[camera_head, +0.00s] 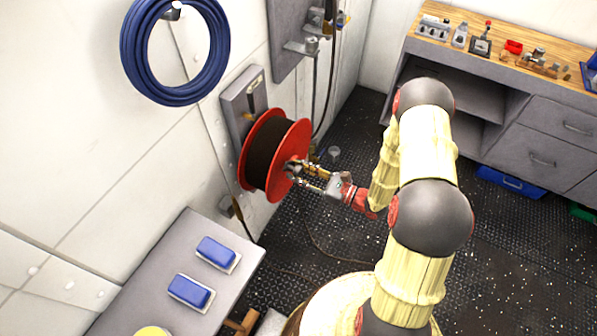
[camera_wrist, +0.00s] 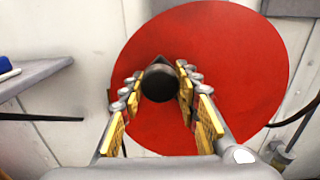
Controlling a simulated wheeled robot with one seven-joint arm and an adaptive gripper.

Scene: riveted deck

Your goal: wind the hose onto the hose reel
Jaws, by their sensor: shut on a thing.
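The hose reel (camera_head: 300,138) has red side discs and is mounted on the left wall. Dark hose (camera_head: 264,150) fills the drum between the discs. My gripper (camera_head: 302,172) is at the outer disc. In the wrist view, its yellow-padded fingers (camera_wrist: 158,85) stand on both sides of a dark round knob (camera_wrist: 158,84) in front of the red disc (camera_wrist: 225,60). My gripper is shut on this knob. A dark line, perhaps the hose end, hangs below the reel (camera_head: 243,218). A thin line lies on the floor (camera_head: 325,250); I cannot tell whether it is hose.
A blue coil (camera_head: 130,50) hangs on the wall above left. A grey bench (camera_head: 235,262) with blue blocks (camera_head: 190,292) stands lower left. A workbench (camera_head: 505,75) with small tools is at the back right, a blue bin (camera_head: 510,183) beneath. Dark floor between is mostly open.

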